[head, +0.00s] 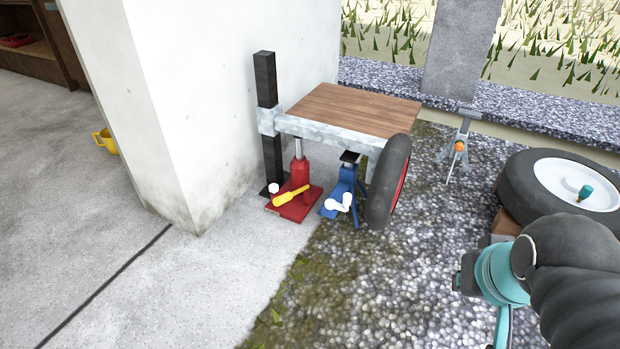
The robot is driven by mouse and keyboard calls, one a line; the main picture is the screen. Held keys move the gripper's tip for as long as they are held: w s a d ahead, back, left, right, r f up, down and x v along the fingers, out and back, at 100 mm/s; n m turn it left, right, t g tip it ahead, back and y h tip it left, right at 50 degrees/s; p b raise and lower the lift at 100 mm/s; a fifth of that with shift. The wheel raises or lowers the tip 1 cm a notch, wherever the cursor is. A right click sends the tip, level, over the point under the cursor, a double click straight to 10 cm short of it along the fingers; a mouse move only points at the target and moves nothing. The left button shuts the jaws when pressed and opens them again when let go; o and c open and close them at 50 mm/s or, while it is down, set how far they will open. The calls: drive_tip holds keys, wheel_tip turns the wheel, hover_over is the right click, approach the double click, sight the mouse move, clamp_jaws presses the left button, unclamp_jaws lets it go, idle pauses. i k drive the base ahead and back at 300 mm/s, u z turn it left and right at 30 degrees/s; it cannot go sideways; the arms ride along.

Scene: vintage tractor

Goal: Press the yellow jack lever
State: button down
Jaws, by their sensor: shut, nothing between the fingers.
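The yellow jack lever (291,196) sticks out at a slant from a red bottle jack (300,180). The jack stands upright on its red base plate on the concrete, under the metal edge of a wood-topped trailer bed (345,108). My gripper (463,282) is at the lower right, well to the right of the lever and apart from it. It is shut and empty; its fingertips are hard to make out beside my arm.
A blue jack stand (344,186) with a white handle stands right of the red jack. Close by is a black wheel (388,181). A concrete pillar (190,110) rises at left. A large tyre (515,178) lies at right. Gravel between is clear.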

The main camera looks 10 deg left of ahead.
sight(280, 200)
drive_tip(key=z, duration=0.05)
drive_tip(key=i, duration=0.6)
drive_tip(key=u, duration=0.8)
drive_tip(key=i, duration=0.45)
drive_tip(key=u, duration=0.55)
